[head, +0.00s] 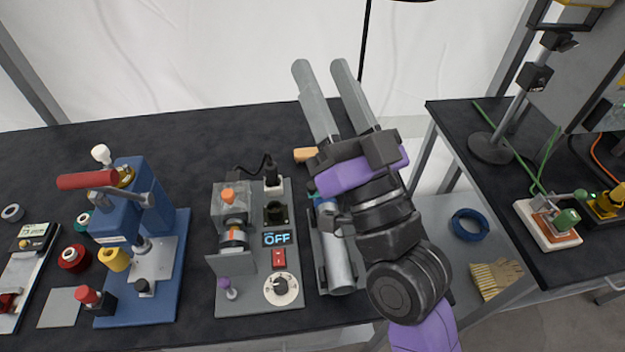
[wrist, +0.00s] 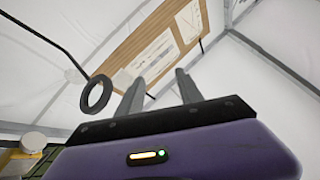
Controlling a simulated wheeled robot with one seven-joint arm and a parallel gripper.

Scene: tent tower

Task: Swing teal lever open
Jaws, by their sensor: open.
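My gripper (head: 321,70) is raised over the back of the dark table, its two grey fingers pointing up and away. The fingers are apart with nothing between them. The wrist view also shows the empty fingers (wrist: 158,80) against the tent wall. No lever is plainly recognisable as the teal one. My arm hides much of that device, so I cannot tell whether the patch is a lever. My fingers touch nothing there.
A grey panel device with an "OFF" display (head: 277,239) and red switch stands left of the cylinder. A blue press (head: 137,215) with a red handle stands further left.

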